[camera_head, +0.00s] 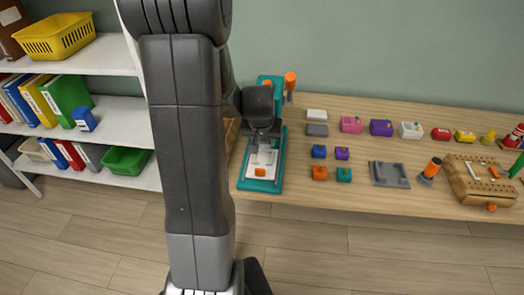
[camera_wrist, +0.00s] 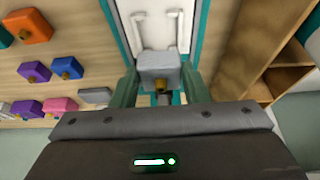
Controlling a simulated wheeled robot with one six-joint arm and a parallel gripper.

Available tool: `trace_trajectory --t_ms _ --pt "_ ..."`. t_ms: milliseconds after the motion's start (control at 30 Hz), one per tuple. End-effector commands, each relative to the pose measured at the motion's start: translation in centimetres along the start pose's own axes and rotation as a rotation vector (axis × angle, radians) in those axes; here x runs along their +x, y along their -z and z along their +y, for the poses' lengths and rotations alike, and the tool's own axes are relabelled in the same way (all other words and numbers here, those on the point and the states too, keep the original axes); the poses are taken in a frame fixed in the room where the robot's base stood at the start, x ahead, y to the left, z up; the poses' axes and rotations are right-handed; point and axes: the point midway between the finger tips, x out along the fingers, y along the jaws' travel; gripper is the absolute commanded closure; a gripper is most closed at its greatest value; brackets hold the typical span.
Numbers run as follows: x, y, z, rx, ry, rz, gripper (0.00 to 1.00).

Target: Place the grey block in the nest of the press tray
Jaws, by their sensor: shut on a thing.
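The grey block (camera_wrist: 158,72) with a small brass knob is between the two fingers of my gripper (camera_wrist: 160,88), which is shut on it. The white press tray (camera_wrist: 152,32) with raised light rails lies just beyond the block in the wrist view. In the head view the tray (camera_head: 264,158) sits on the teal press (camera_head: 278,162), with an orange piece at its front end. My gripper (camera_head: 264,138) is over the rear part of the tray there. The block's underside and its gap to the tray are hidden, so I cannot tell whether they touch.
Orange, purple, blue and teal blocks stand on the wooden table (camera_head: 375,140) to the press's right, near a grey plate (camera_head: 390,174) and a wooden pegboard (camera_head: 480,182). An open wooden box (camera_wrist: 250,50) is close on the press's other side.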

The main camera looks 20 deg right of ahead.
Motion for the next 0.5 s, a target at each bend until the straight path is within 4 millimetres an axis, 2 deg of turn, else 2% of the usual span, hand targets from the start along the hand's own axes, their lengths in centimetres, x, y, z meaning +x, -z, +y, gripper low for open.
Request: trace_trajectory --t_ms 333,400,500 --pt "3.9 -1.6 0.0 -0.001 -0.001 -0.003 0.86" --pt "4.5 -1.8 0.0 -0.001 0.0 -0.001 0.89" --pt "4.8 -2.0 0.0 -0.001 0.0 -0.001 0.89"
